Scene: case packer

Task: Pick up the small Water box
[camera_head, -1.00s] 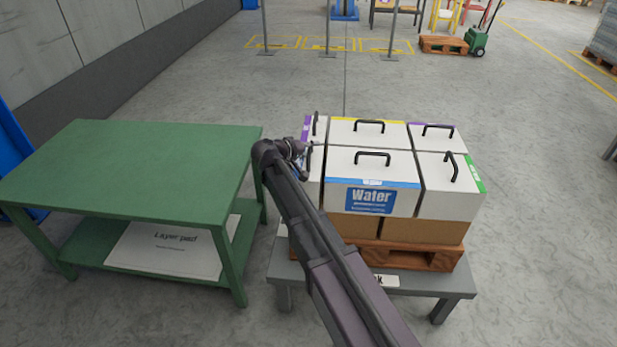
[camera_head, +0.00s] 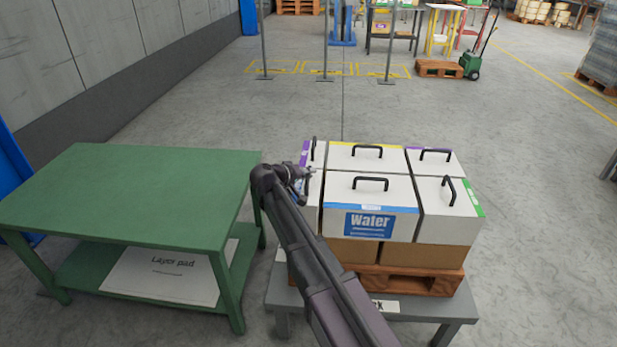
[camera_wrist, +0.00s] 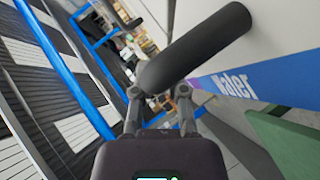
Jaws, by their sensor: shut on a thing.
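The small Water box (camera_head: 314,206) is a white box at the front left of the stack, mostly hidden behind my arm in the head view. In the wrist view its pale side (camera_wrist: 285,30) carries a blue and purple band with white "Water" lettering (camera_wrist: 236,86). Its thick black handle (camera_wrist: 195,45) crosses between my fingers. My gripper (camera_wrist: 158,95) is shut on this handle; in the head view it (camera_head: 303,178) is at the box's top left. I see no clear gap under the box. A larger Water box (camera_head: 370,206) stands just to the right.
Several other white boxes with black handles fill the layer, close together, over brown cartons (camera_head: 440,257) on a wooden pallet (camera_head: 415,283) and grey stand (camera_head: 440,310). A green table (camera_head: 125,195) with a bare top is close on the left; a layer pad (camera_head: 165,273) lies on its shelf.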

